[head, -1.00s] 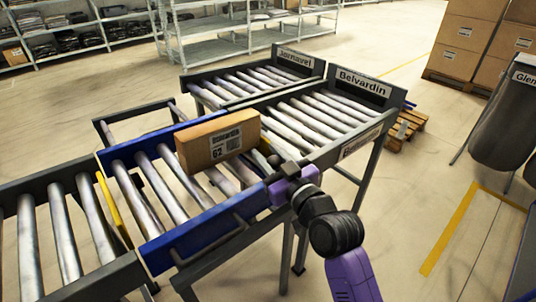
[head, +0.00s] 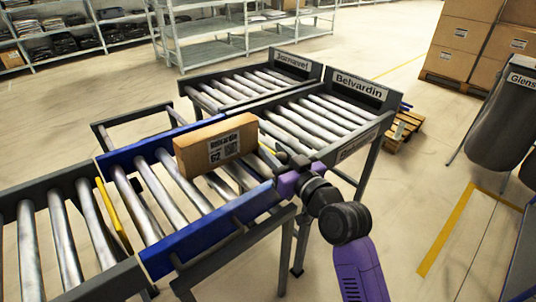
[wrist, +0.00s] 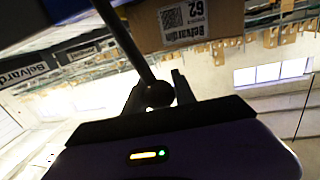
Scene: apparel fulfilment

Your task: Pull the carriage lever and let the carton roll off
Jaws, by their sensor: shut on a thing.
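The brown carton (head: 216,146) sits on the rollers of the blue-sided carriage (head: 205,235). Its label reads Belvardin 62; its lower part and label also show at the top of the wrist view (wrist: 186,22). My gripper (head: 288,166) is at the carriage's right end, beside the Belvardin lane. In the wrist view, a dark lever rod (wrist: 128,42) with a round knob runs down between the fingers (wrist: 158,97), which are shut on it. In the head view my gripper hides most of the lever.
The Belvardin roller lane (head: 318,120) and another labelled lane (head: 245,88) lie beyond the carriage. An infeed conveyor (head: 62,235) with a yellow bar (head: 114,214) stands at left. A grey bin (head: 497,120) and stacked cartons (head: 470,50) stand right. Floor is open at lower right.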

